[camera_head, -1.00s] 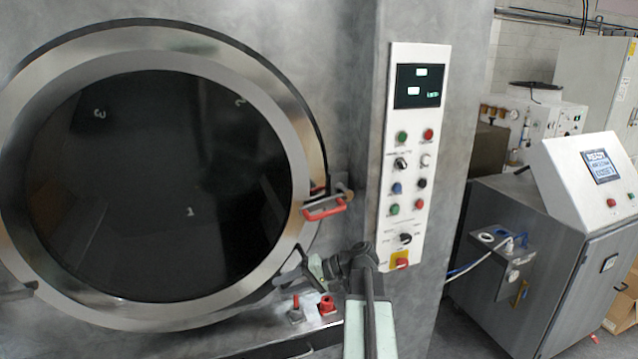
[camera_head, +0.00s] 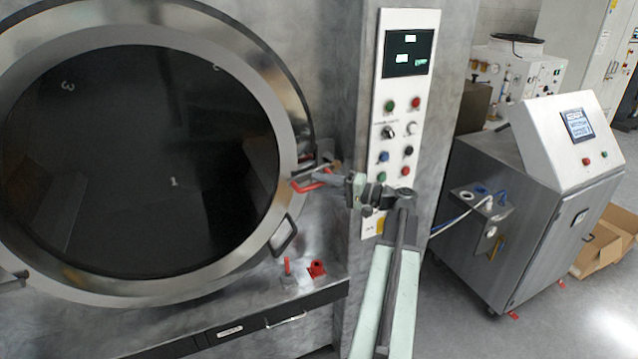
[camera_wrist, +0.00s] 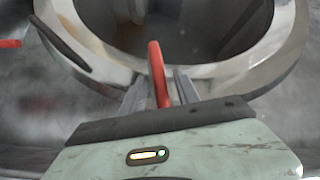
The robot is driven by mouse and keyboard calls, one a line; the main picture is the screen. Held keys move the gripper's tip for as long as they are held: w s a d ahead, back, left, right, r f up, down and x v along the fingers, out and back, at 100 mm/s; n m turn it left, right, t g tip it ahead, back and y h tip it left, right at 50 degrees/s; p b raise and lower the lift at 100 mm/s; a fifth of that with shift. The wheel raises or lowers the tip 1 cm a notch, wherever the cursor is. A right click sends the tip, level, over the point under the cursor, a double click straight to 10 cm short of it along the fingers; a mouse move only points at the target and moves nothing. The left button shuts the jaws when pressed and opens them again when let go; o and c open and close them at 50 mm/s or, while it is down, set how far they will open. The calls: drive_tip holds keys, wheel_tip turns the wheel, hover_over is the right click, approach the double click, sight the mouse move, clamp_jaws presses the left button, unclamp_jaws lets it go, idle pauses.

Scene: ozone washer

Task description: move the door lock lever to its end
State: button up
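The door lock lever is a red handle (camera_head: 306,187) at the right rim of the round washer door (camera_head: 285,150). It also shows in the wrist view as a red bar (camera_wrist: 158,75) pointing up toward the door rim. My gripper (camera_head: 325,180) is at the lever, reaching in from the right. In the wrist view, my two grey fingers (camera_wrist: 158,90) stand one on each side of the red bar. Gaps show between bar and fingers, so my gripper looks open around it. The lever's near end is partly hidden by my gripper.
A dark door handle (camera_head: 284,236) sits just below the lever. Red fittings (camera_head: 317,268) stand on the ledge underneath. The control panel (camera_head: 425,110) is close on the right. A steel cabinet (camera_head: 530,230) stands farther right, with clear floor in front.

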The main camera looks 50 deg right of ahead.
drive_tip(key=shift+w+a, duration=0.2)
drive_tip(key=shift+w, duration=0.15)
clamp_jaws()
idle(1.2)
drive_tip(key=shift+d, duration=0.1)
